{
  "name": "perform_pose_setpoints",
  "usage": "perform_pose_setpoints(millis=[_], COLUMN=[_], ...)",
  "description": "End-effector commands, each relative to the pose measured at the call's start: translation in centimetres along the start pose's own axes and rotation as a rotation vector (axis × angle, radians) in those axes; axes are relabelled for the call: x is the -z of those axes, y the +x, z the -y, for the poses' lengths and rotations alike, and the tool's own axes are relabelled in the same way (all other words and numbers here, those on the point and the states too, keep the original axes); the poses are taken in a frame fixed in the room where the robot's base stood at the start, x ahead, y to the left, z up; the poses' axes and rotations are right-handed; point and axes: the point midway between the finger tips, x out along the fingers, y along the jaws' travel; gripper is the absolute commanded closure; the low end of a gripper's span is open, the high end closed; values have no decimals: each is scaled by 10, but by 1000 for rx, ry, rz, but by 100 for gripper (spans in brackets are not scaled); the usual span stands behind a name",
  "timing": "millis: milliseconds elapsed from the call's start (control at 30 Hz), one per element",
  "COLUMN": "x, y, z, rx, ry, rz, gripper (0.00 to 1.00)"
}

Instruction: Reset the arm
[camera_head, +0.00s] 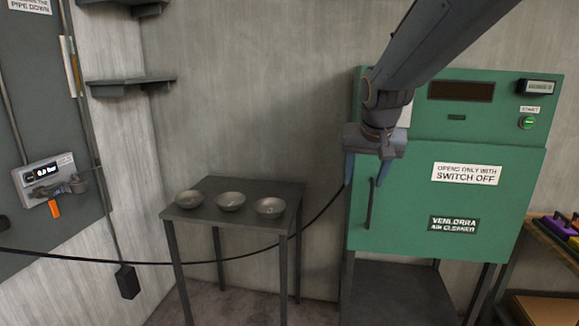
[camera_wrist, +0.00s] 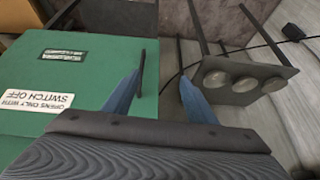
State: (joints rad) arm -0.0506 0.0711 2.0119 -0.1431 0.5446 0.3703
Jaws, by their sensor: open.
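My gripper (camera_head: 366,168) hangs from the arm in front of the green cabinet, close to its dark vertical handle in the picture. In the wrist view my gripper (camera_wrist: 160,98) shows two blue fingers spread apart with nothing between them but background. The cabinet's handle (camera_head: 370,203) also shows in the wrist view (camera_wrist: 141,72), behind the left finger; I cannot tell how far apart they are. The green cabinet (camera_head: 400,225) has its door shut.
Wall shelves (camera_head: 128,84) stand out at the upper left.

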Motion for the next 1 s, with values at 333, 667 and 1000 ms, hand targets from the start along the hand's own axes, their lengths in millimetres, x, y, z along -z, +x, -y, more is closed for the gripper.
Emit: perform_pose_setpoints(millis=[333,667,1000], x=[-220,-310,-310], y=[70,76,75], z=[-50,-71,-71], rx=[-6,7,7], ry=[-153,-212,-212], rz=[300,418,419], gripper=[48,48,48])
